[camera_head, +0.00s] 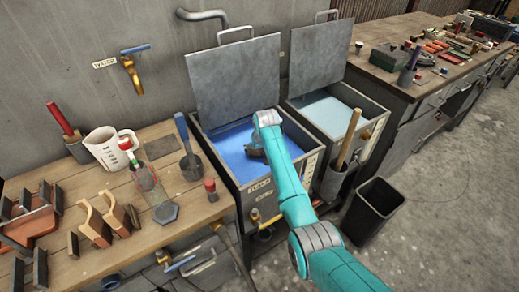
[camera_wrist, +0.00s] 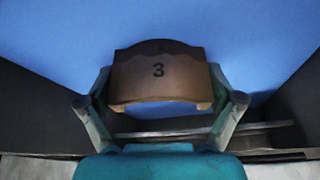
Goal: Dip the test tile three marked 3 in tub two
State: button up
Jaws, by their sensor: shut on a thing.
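Test tile three (camera_wrist: 158,78) is a brown tile marked "3", with a darker wavy band along its far edge in the wrist view. My gripper (camera_wrist: 162,106) is shut on it, one finger at each side. In the head view my gripper (camera_head: 258,148) is over the open left tub (camera_head: 228,180), inside its rim outline. This tub holds bright blue liquid (camera_head: 228,146), and its front label starts with "TUB"; the rest is too small to read surely. Whether the tile touches the liquid I cannot tell. Another open tub (camera_head: 376,118) with pale blue liquid stands to the right.
Both tub lids (camera_head: 236,75) stand raised against the wall side. A wooden bench (camera_head: 100,185) at left holds a measuring jug (camera_head: 108,147), wooden blocks and tools. A black bin (camera_head: 374,208) stands on the floor at right, with open floor beyond it.

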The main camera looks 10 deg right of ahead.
notch_tip(320, 180, up, 8)
jog(key=shift+r, duration=0.15)
dwell(1.0)
dwell(6.5)
